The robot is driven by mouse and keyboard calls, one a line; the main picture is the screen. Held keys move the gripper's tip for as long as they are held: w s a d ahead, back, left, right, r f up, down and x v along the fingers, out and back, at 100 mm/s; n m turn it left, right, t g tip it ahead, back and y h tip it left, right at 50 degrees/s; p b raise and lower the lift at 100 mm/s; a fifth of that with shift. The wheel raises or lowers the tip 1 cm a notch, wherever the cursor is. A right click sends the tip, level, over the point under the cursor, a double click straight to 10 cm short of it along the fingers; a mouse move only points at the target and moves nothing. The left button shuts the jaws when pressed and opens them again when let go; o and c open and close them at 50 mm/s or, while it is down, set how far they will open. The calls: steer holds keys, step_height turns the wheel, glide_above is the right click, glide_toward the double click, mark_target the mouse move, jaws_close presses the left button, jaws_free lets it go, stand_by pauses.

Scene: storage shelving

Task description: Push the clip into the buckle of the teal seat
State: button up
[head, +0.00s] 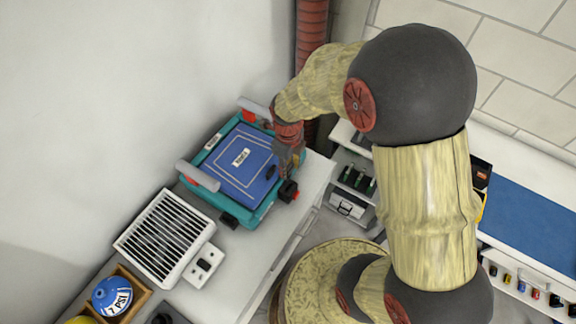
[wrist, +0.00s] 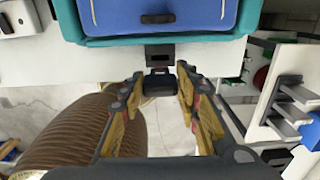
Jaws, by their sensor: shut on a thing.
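The teal seat (head: 261,213) with a blue cushion lies on the white counter in the head view. Its teal edge (wrist: 160,41) crosses the top of the wrist view. A black buckle (wrist: 160,52) sits just off that edge. In the head view a black piece with a red part (head: 289,191) shows there, just below my gripper (head: 291,172). In the wrist view my gripper (wrist: 158,80) is shut on a small black clip (wrist: 159,84), close to the buckle and roughly in line with it. I cannot tell whether clip and buckle touch.
A white grille box (head: 165,238) and a wooden tray with a blue ball (head: 112,296) stand on the counter to the lower left. Another black piece (head: 229,221) lies at the seat's lower edge. Shelving with small items (head: 355,180) is right of the counter.

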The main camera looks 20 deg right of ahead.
mark_target(288, 176)
steer(key=shift+f+b, duration=1.7)
steer(key=shift+f, duration=1.2)
steer(key=shift+f+b, duration=1.05)
steer(key=shift+f, duration=1.2)
stand_by(0.8)
steer(key=o, duration=1.2)
steer(key=shift+o, duration=0.3)
steer(key=o, duration=0.4)
steer(key=shift+o, duration=0.4)
steer(key=shift+r, duration=0.1)
